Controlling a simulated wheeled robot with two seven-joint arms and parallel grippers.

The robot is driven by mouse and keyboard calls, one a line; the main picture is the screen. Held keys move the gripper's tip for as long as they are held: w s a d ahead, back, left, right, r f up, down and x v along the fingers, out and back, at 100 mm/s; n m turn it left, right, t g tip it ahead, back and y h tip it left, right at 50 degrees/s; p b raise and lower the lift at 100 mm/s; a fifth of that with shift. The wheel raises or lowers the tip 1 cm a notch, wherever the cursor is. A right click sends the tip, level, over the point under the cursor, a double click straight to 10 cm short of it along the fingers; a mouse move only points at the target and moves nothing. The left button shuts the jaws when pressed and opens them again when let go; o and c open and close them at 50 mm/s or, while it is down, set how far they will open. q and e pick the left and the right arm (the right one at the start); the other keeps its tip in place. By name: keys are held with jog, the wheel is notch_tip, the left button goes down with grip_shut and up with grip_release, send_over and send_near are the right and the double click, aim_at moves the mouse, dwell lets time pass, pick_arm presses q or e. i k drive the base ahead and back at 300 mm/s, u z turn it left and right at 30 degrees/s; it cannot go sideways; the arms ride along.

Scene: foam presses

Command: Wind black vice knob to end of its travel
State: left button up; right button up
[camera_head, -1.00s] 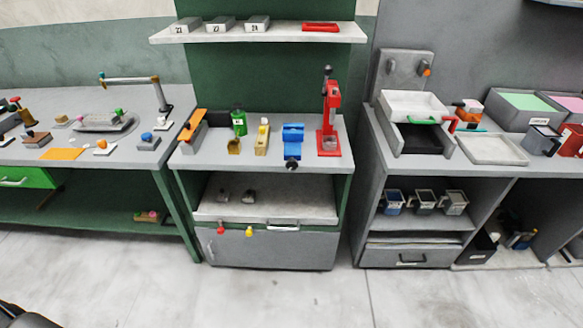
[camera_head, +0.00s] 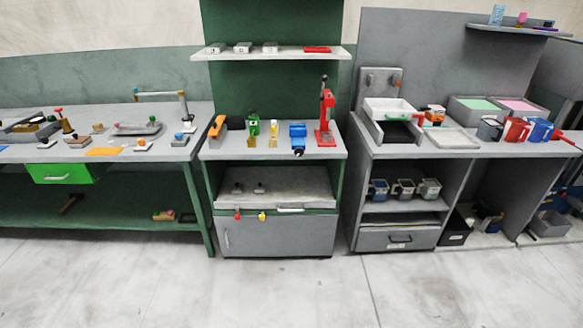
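A blue vice (camera_head: 297,135) stands near the front edge of the middle workbench (camera_head: 215,154). Its black knob (camera_head: 298,153) faces forward at the bench's front edge. How far the knob is wound cannot be told at this distance. Neither of my grippers shows in the view.
Beside the vice stand a red press (camera_head: 325,125) on the right, and a yellow item (camera_head: 273,135), a green item (camera_head: 253,126) and an orange-handled tool (camera_head: 217,126) on the left. A grey bench (camera_head: 352,150) is to the right. The pale floor (camera_head: 290,290) in front is clear.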

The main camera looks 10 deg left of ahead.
aim_at(299, 151)
jog(key=z, duration=0.85)
jog(key=i, duration=1.05)
jog(key=u, duration=0.6)
jog(key=i, duration=0.95)
jog(key=u, duration=0.85)
